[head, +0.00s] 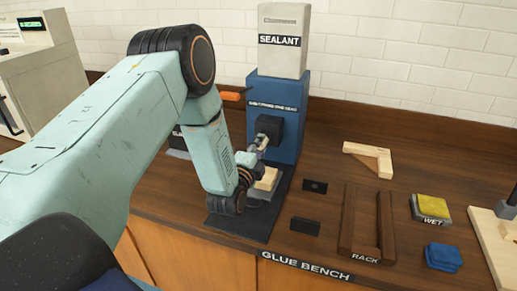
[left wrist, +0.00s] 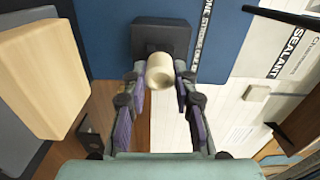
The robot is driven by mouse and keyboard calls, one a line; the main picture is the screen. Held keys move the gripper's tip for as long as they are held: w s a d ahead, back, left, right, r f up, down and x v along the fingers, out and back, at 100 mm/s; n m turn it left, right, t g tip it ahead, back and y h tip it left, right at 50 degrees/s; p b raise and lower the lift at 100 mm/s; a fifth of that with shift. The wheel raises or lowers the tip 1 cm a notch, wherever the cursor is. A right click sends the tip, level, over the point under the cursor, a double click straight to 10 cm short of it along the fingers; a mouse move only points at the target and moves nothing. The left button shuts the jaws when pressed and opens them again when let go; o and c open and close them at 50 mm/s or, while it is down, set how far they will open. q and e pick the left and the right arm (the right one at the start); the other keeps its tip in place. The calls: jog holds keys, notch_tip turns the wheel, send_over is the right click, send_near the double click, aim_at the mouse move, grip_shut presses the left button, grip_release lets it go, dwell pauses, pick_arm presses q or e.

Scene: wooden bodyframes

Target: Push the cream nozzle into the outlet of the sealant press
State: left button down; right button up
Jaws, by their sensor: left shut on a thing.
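The sealant press (head: 289,100) is a blue column with a white "SEALANT" box on top, standing at the back of the bench. Its black outlet block (head: 268,128) faces forward; it also shows in the left wrist view (left wrist: 161,36). My left gripper (head: 259,149) is right in front of the outlet. In the left wrist view its fingers are shut on the cream nozzle (left wrist: 159,72), a short round tube. The nozzle lines up with the outlet's lower middle and overlaps it; I cannot tell whether it is inside or just in front. My right gripper is out of view.
A pale wooden block (head: 267,180) sits below the outlet on the press's dark base.

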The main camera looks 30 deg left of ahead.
pick_arm(q)
jog(key=shift+w, duration=0.1)
jog(key=c, duration=1)
grip_release()
jog(key=v, duration=1.2)
